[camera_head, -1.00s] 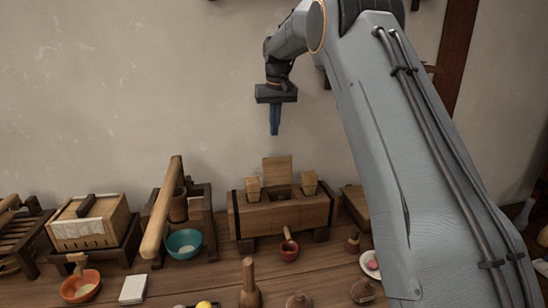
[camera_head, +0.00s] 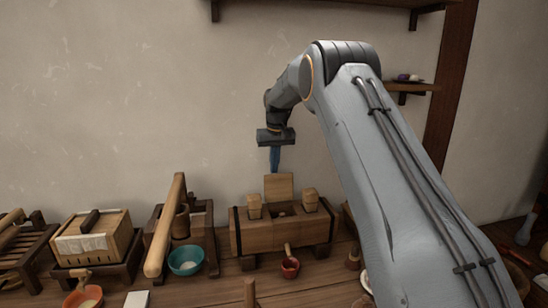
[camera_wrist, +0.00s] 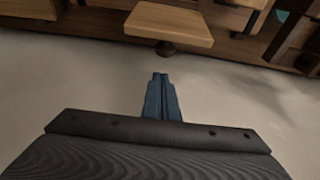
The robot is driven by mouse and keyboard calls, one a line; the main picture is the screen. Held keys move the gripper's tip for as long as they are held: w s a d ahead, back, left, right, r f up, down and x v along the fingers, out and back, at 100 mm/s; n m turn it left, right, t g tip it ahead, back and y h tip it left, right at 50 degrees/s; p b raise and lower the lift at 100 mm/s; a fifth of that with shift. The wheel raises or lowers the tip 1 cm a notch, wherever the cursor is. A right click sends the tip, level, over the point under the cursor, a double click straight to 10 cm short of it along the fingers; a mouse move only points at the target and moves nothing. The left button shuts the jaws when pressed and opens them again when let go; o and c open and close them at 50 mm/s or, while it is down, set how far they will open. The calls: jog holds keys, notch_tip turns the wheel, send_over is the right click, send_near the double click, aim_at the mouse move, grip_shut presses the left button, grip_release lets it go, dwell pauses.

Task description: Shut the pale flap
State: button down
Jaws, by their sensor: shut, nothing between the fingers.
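The pale flap (camera_head: 279,186) stands raised, roughly upright, at the back of a wooden box with dark bands (camera_head: 262,236). In the wrist view the flap (camera_wrist: 168,22) lies just beyond my fingertips, with a dark round knob (camera_wrist: 165,48) at its near edge. My gripper (camera_head: 275,170) points down at the flap's top edge, its blue fingers shut and empty. In the wrist view the gripper (camera_wrist: 160,75) appears on the wall side of the flap, with a small gap. Whether the tips touch the flap in the head view is unclear.
Two wooden blocks (camera_head: 254,206) (camera_head: 310,199) stand on the box, either side of the flap. A teal bowl (camera_head: 186,260) and a slatted crate (camera_head: 92,236) stand left. The plaster wall (camera_head: 120,100) is close behind.

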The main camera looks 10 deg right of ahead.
aim_at(278, 187)
jog(key=shift+s+r+p, duration=0.15)
jog(key=shift+s+p, duration=0.3)
jog(key=shift+s, duration=0.9)
jog(key=shift+s, duration=0.1)
